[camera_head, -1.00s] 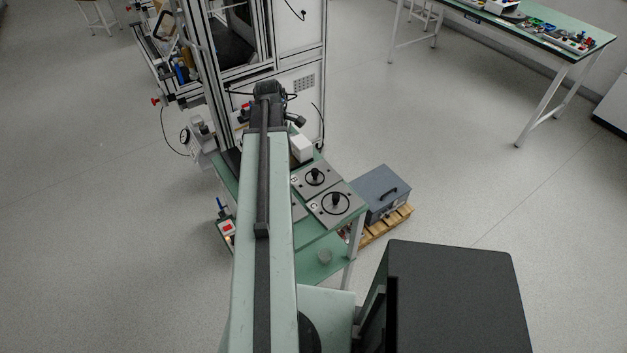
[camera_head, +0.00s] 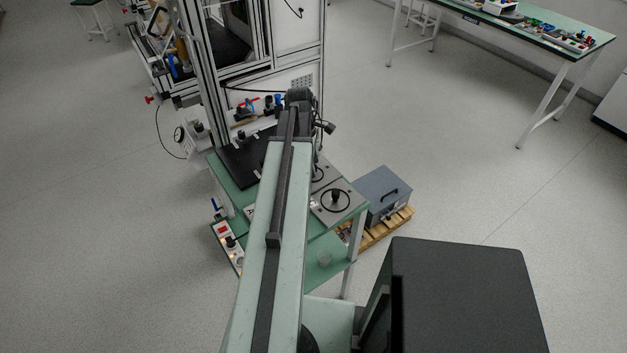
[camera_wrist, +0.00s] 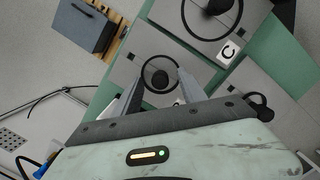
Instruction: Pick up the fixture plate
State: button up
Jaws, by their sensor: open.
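Several grey fixture plates, each flat with a black ring, lie on a green table (camera_head: 345,218). In the wrist view one plate (camera_wrist: 136,62) with a ring and dark knob lies beyond my open gripper (camera_wrist: 158,88), its knob seen between the two fingers. No contact shows. A second plate (camera_wrist: 180,22), beside a white "C" tag, is at the top, and a third (camera_wrist: 245,95) at the right is partly cut off. In the head view one plate (camera_head: 348,207) shows clearly and another (camera_head: 326,178) is partly behind my arm. My fingers are hidden there.
A machine frame (camera_head: 215,90) stands behind the table's left end. A black panel (camera_head: 245,160) lies on the table's left part. A grey case (camera_head: 380,190) sits on a wooden pallet (camera_head: 390,229) at the right. Open floor lies beyond.

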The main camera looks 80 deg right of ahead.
notch_tip(320, 180, down, 2)
jog(key=shift+s+f+b, duration=0.1)
jog(key=shift+s+b, duration=0.05)
jog(key=shift+b, duration=0.25)
jog(key=shift+r, duration=0.2)
jog(key=shift+c, duration=0.3)
grip_shut()
dwell(0.6)
